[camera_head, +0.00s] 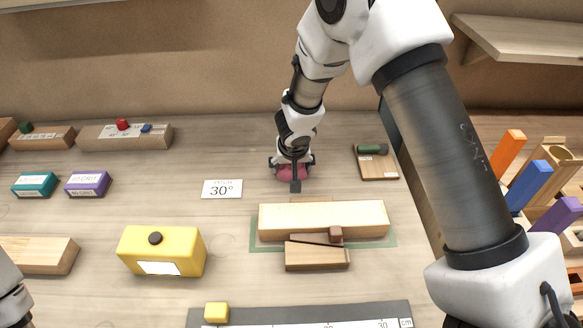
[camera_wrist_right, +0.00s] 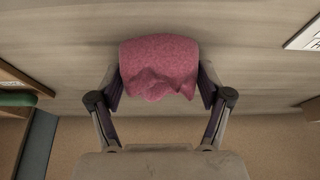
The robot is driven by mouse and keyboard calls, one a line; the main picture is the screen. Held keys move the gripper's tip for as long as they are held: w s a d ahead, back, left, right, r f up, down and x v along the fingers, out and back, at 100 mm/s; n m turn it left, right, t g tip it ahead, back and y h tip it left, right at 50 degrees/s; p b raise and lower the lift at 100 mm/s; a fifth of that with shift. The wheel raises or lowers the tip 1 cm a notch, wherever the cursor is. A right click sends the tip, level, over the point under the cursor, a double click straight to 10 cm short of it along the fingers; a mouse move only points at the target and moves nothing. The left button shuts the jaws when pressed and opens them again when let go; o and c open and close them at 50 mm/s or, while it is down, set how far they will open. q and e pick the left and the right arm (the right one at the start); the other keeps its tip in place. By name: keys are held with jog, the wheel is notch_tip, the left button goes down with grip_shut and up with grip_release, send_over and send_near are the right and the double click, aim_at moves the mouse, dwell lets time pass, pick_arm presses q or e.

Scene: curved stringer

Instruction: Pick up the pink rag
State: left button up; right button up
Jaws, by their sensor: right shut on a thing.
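The pink rag (camera_wrist_right: 160,62) is a bunched cloth between the two fingers of my right gripper (camera_wrist_right: 160,88) in the right wrist view. In the head view the rag (camera_head: 287,173) shows low on the bench, partly covered by my right gripper (camera_head: 293,168). The right gripper is shut on it, with a finger on each side. I cannot tell whether the rag is touching the bench or just above it. My left gripper is not clearly seen; only a piece of my left arm shows at the left edge.
A card reading 30° (camera_head: 222,189) lies left of the rag, and a small wooden block with a green piece (camera_head: 376,163) lies right. A long wooden block (camera_head: 335,218) stands in front. A yellow box (camera_head: 163,251) is front left. Colored bars (camera_head: 529,184) stand at right.

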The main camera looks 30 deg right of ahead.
notch_tip(320, 180, up, 10)
jog(key=p, duration=0.5)
jog(key=shift+p, duration=0.4)
jog(key=shift+w+f, duration=0.15)
jog(key=shift+f, duration=0.05)
jog(key=o, duration=0.3)
jog(key=shift+c, duration=1.1)
jog(key=shift+d, duration=0.1)
